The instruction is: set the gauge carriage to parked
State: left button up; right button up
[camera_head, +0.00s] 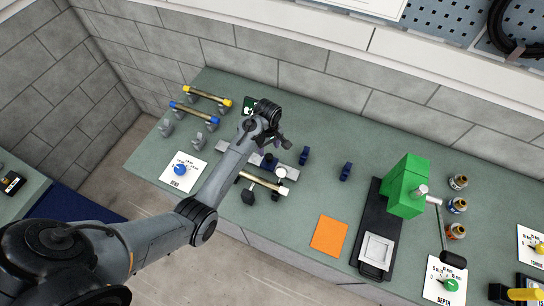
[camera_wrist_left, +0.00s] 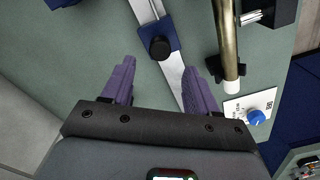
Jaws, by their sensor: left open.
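The gauge carriage, a dark blue block with a black knob, sits on a flat silver rail. It shows in the left wrist view (camera_wrist_left: 160,46) just beyond my fingertips, and partly in the head view (camera_head: 268,161) beneath my arm. The silver rail (camera_head: 233,150) lies on the green bench; in the left wrist view it runs on between my fingers (camera_wrist_left: 172,82). My left gripper (camera_head: 286,143) is open and empty, its purple fingers spread either side of the rail (camera_wrist_left: 157,78), with the carriage apart from them. My right gripper is not in view.
A brass rod (camera_head: 262,182) rests on dark supports in front of the rail. A blue dial (camera_head: 180,169) on a white card is to the left. Two dark blue pieces (camera_head: 345,171) stand to the right, then an orange mat (camera_head: 329,236) and a green press (camera_head: 407,186).

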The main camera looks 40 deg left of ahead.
aim_at(269, 156)
pick_arm(q)
notch_tip(269, 156, down, 8)
jog(key=shift+r, duration=0.1)
dwell(0.4)
grip_shut()
